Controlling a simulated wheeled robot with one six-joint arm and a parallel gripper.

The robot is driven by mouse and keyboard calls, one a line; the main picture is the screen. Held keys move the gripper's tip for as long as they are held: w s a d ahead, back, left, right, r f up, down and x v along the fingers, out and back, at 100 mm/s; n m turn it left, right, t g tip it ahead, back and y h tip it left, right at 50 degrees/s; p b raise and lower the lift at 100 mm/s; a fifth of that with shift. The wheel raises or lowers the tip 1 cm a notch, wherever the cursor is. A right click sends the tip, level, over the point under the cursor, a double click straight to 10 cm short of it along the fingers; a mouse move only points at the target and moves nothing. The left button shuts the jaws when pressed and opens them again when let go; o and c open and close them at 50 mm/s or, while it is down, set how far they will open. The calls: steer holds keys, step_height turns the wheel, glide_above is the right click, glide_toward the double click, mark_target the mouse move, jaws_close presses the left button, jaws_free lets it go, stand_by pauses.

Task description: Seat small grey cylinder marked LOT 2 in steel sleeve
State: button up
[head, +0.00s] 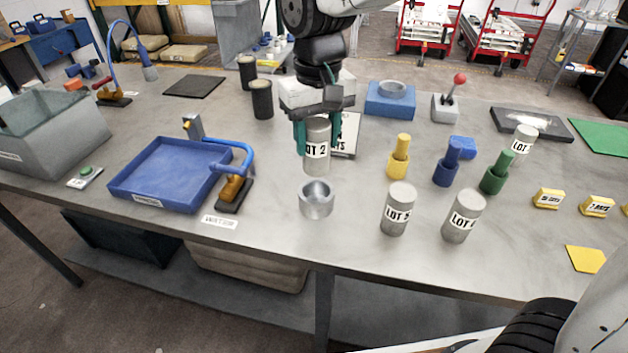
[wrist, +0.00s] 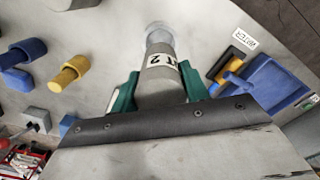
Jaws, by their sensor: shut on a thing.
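The small grey cylinder marked LOT 2 (head: 317,160) is upright between the teal fingers of my gripper (head: 318,138), which is shut on it. It also shows in the wrist view (wrist: 160,78), held between the fingers (wrist: 158,92). The steel sleeve (head: 317,200) stands on the table, an open round cup just in front of and below the cylinder in the head view. In the wrist view the sleeve (wrist: 158,28) shows beyond the cylinder's far end, partly hidden by it. I cannot tell the exact gap between them.
Grey cylinders LOT 5 (head: 397,210) and another LOT (head: 463,217) stand right of the sleeve. Yellow (head: 399,158), blue (head: 447,165) and green (head: 496,175) pegs stand at right. A sign stands behind my gripper.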

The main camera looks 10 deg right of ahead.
mark_target(317, 125)
step_height(317, 125, down, 9)
steer(key=shift+f, duration=0.1)
steer(key=shift+c, duration=0.7)
steer(key=o, duration=1.4)
steer(key=shift+o, duration=0.2)
step_height(317, 125, up, 12)
steer(key=shift+r, duration=0.1)
steer(key=s+d+m+t, duration=0.1)
steer(key=s+d+m, duration=0.2)
steer(key=s+d, duration=1.6)
steer(key=shift+s+d+f+m, duration=0.35)
steer(key=shift+d+f+m, duration=0.05)
steer(key=shift+d, duration=0.5)
